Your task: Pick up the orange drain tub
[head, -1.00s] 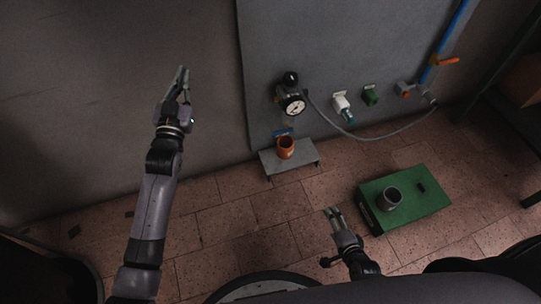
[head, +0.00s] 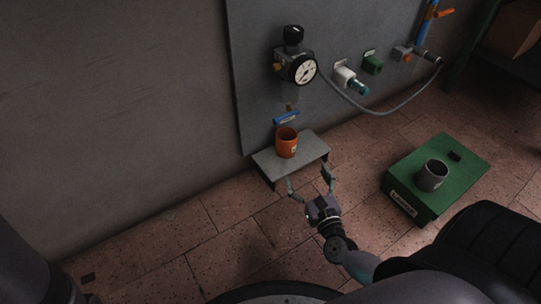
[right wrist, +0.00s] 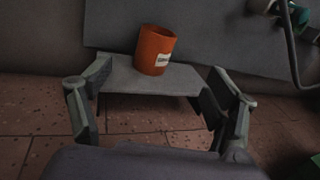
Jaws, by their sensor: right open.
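The orange drain tub (head: 287,143) stands upright on a small grey shelf (head: 264,162) against the wall panel, below a gauge. In the right wrist view the tub (right wrist: 154,50) stands on the shelf (right wrist: 130,79), beyond the fingers, with a pale label on its side. My right gripper (head: 309,184) is open and empty, in front of the shelf and apart from the tub. Its two spread fingers (right wrist: 160,100) also frame the shelf's front in the wrist view. My left gripper is out of the head view; only a dark arm part shows at lower left.
A round gauge (head: 303,70) with a blue-handled valve (head: 286,117) sits above the tub. A grey hose (head: 385,111) runs along the panel. A green box (head: 412,195) with a grey cup (head: 432,176) stands on the floor at right.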

